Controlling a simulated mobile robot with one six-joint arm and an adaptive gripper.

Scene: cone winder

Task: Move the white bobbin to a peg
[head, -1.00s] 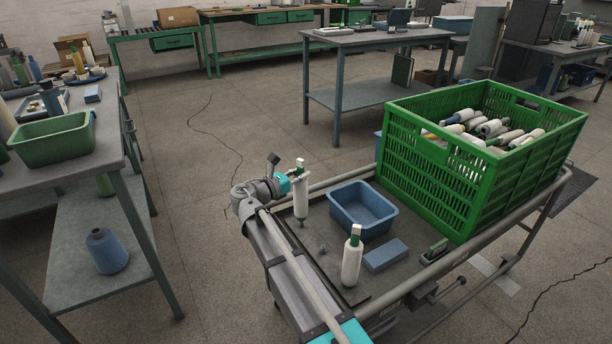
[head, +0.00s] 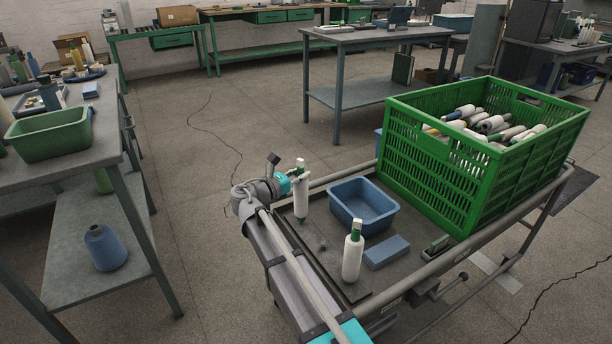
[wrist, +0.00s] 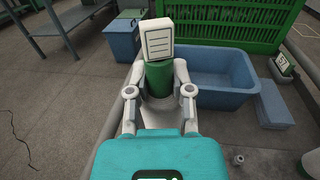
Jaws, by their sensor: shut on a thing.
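My gripper (head: 298,177) is shut on a white bobbin (head: 301,203) with a green top, held upright near the cart's left edge. In the wrist view, my gripper (wrist: 160,92) has one finger on each side of the green neck (wrist: 159,78), and a white labelled tip (wrist: 158,40) shows above it. Most of the bobbin's body is hidden there. A small grey peg (head: 322,246) stands on the cart deck to the right of the held bobbin; it also shows in the wrist view (wrist: 238,159). A second white bobbin (head: 352,258) stands upright nearer the front.
A blue bin (head: 363,222) and a flat blue block (head: 387,252) sit on the cart. A green crate (head: 428,185) with several bobbins stands at its right. A grey bench (head: 90,165) with a green tub stands at the left, with floor between.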

